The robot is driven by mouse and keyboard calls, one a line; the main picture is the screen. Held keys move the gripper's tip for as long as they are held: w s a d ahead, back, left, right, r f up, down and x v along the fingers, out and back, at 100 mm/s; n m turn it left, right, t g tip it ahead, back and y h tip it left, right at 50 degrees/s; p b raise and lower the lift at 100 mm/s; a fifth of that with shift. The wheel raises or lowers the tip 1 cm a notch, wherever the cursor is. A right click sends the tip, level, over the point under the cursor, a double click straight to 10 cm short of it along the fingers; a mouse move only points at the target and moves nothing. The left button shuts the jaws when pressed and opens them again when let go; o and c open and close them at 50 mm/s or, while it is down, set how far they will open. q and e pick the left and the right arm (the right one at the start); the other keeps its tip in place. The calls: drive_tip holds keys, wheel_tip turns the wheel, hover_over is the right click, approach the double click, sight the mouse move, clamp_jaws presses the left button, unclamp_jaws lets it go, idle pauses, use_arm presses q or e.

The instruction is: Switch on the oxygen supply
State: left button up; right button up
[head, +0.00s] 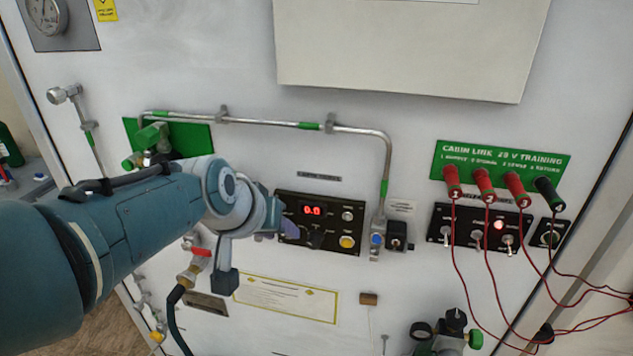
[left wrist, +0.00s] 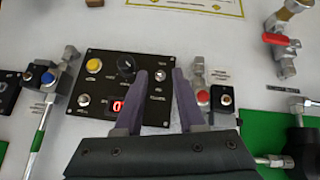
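A black control panel (head: 331,246) is mounted on the white wall. It carries a red display (head: 312,211) reading 0.0, a yellow button (head: 347,242), a black knob (left wrist: 126,68) and small metal switches. My left gripper (head: 289,228) is at the panel's left part in the head view and hides some of it. In the left wrist view, its two purple fingers (left wrist: 160,73) are apart. A small metal switch (left wrist: 160,75) shows between their tips; I cannot tell whether they touch it. My right gripper is not in view.
A metal pipe (head: 270,121) runs above the panel and down its right side. A red-handled valve (head: 200,253) is below my left wrist. A switch panel (head: 470,232) with a lit red lamp and red plugs (head: 484,180) with cables is at the right.

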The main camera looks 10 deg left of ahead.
use_arm(q)
drive_tip(key=d+p+v, duration=0.1)
drive_tip(key=p+v, duration=0.4)
drive_tip(key=v, duration=0.4)
drive_tip(key=shift+s+a+r+p, duration=0.25)
drive_tip(key=shift+s+a+p, duration=0.1)
drive_tip(key=shift+a, duration=0.1)
drive_tip(key=s+r+m+g+p, duration=0.1)
drive_tip(key=s+r, duration=0.3)
drive_tip(key=s, duration=0.5)
drive_tip(key=s+a+r+m+g+p, duration=0.1)
drive_tip(key=s+r+p, duration=0.2)
drive_tip(key=s, duration=0.5)
drive_tip(key=s+a+r+m+g+y+p, duration=0.1)
drive_tip(key=s+r+g+p, duration=0.1)
drive_tip(key=s, duration=0.7)
drive_tip(key=p+v, duration=0.1)
drive_tip(key=v, duration=0.1)
drive_tip(key=shift+a+r, duration=0.15)
drive_tip(key=shift+r, duration=0.25)
